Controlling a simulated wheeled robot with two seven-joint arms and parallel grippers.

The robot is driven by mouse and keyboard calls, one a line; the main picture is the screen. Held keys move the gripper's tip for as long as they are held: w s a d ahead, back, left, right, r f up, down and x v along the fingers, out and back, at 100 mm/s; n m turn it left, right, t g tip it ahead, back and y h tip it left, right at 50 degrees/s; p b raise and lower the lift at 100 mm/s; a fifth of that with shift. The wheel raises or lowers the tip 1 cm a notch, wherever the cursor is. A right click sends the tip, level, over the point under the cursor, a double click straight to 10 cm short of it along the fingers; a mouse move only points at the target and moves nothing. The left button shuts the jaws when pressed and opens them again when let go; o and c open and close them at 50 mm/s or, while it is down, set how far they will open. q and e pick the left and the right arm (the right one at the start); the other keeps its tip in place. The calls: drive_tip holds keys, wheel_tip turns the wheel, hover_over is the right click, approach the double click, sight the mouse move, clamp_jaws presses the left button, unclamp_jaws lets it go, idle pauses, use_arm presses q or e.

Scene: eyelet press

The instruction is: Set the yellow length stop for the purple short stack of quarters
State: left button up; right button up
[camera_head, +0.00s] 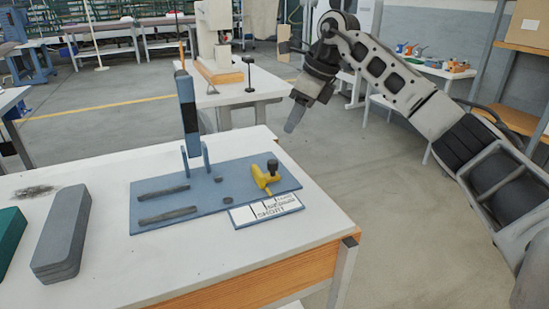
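The yellow length stop (264,179) sits near the right end of a blue-grey base plate (160,221) on the white table. A dark round knob (272,164) stands at its right. A white card marked SHORT (266,210) lies at the plate's front right edge. A grey stack of flat pieces (62,235) lies at the table's left, and a dark green stack (9,236) is cut off by the left edge. I see no purple stack. My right gripper (292,122) hangs in the air above and behind the stop, pointing down, touching nothing. Its finger gap is not clear. My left gripper is out of view.
A tall dark blue lever (188,115) stands upright between two posts at the plate's back. Two dark slots or bars (166,214) lie on the plate's left. Bare white tabletop lies in front. Another white table (243,88) stands behind.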

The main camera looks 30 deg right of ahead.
sight(273, 161)
drive_tip(key=x, duration=1.2)
drive_tip(key=shift+a, duration=0.15)
